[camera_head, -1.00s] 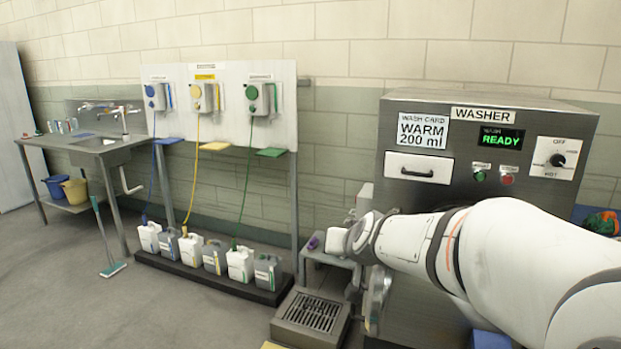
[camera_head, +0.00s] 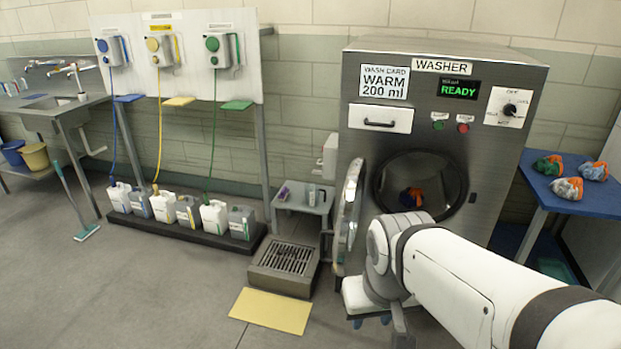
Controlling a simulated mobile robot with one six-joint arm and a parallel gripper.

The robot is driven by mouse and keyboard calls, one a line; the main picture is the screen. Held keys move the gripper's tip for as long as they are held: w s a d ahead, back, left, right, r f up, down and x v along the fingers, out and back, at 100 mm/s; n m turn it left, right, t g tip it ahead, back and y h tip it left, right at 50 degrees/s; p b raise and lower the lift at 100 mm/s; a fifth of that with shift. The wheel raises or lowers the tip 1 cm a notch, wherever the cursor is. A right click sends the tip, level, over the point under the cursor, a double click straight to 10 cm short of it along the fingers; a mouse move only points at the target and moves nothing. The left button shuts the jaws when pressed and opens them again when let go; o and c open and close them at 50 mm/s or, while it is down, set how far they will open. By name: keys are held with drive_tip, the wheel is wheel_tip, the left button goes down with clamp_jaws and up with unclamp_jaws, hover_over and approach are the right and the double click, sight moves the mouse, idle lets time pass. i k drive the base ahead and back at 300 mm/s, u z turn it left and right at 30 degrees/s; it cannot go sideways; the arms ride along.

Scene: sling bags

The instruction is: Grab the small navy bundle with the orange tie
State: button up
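A small bundle with orange on it and a darker part (camera_head: 411,196) lies inside the open washer's drum (camera_head: 440,182); the darker part looks navy, but the drum is dim. My gripper (camera_head: 371,320) is low in front of the washer, at the bottom of the picture, below and left of the drum opening. It is small and partly hidden by my wrist, with bluish bits at its end. I cannot tell whether its fingers are open or hold anything.
The washer door (camera_head: 349,215) stands open to the left, close to my arm. A blue table (camera_head: 560,200) at the right bears several bundles with orange parts, one green and others pale. A floor drain (camera_head: 287,260) and a yellow mat (camera_head: 271,311) lie left.

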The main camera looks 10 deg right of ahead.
sight(410, 197)
drive_tip(key=u, duration=0.7)
drive_tip(key=k, duration=1.1)
drive_tip(key=u, duration=0.7)
drive_tip(key=i, duration=1.55)
drive_tip(key=z, duration=1.45)
drive_tip(key=i, duration=0.95)
drive_tip(key=z, duration=0.65)
drive_tip(key=k, duration=0.85)
drive_tip(key=z, duration=0.15)
drive_tip(key=i, duration=0.85)
drive_tip(key=u, duration=0.05)
